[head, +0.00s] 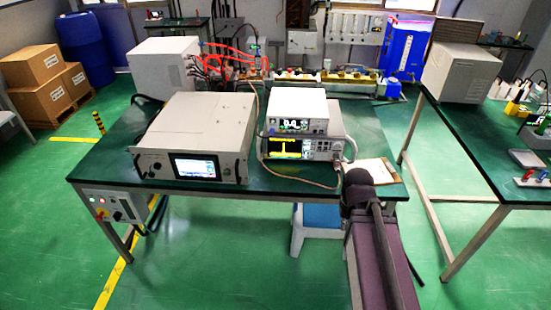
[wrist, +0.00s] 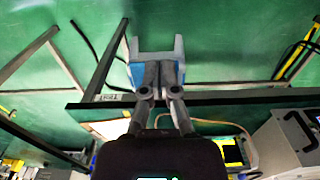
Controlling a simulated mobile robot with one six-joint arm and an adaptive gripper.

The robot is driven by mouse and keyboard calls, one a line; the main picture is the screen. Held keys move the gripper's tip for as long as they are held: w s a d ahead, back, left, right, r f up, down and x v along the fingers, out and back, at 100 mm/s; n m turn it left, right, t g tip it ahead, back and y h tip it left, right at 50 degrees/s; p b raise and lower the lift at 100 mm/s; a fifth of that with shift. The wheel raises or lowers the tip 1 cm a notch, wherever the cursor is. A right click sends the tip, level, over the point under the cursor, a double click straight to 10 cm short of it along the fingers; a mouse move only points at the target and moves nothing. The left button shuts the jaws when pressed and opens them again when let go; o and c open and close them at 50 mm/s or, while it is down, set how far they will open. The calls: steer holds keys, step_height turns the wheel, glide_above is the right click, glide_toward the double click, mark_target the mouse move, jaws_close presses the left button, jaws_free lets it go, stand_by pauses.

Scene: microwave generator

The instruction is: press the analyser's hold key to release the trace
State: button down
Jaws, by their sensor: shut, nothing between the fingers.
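The analyser (head: 312,158) stands near the front edge of the green-topped bench, with a yellow trace on its dark screen. Its keys are right of the screen, too small for me to tell the hold key apart. In the wrist view the analyser's yellow screen (wrist: 232,153) shows at the lower right, partly behind my gripper body. My gripper (wrist: 158,72) is shut and empty. In that view its fingertips overlap the blue and white stool and point away from the analyser. The fingers cannot be made out in the head view.
A white instrument (head: 297,110) sits on top of the analyser. A large cabinet with a screen (head: 190,142) stands to its left, a clipboard (head: 371,173) to its right. A blue and white stool (head: 319,218) stands below the bench edge.

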mark_target(324, 148)
stand_by(0.5)
steer(key=w+a+f+m+t+y+b, duration=0.1)
steer(key=w+m+t+b, duration=0.3)
steer(key=w, duration=1.2)
steer(key=w+f+m+t+y+b, duration=0.2)
steer(key=w+m+t+b, duration=0.3)
steer(key=w, duration=1.1)
steer(key=shift+w+a+m+y+b, duration=0.2)
steer(key=shift+a+m+y+b, duration=0.2)
steer(key=shift+m, duration=0.6)
steer(key=shift+f, duration=0.1)
steer(key=shift+w, duration=4.4)
steer(key=shift+w, duration=0.1)
steer(key=shift+w, duration=0.3)
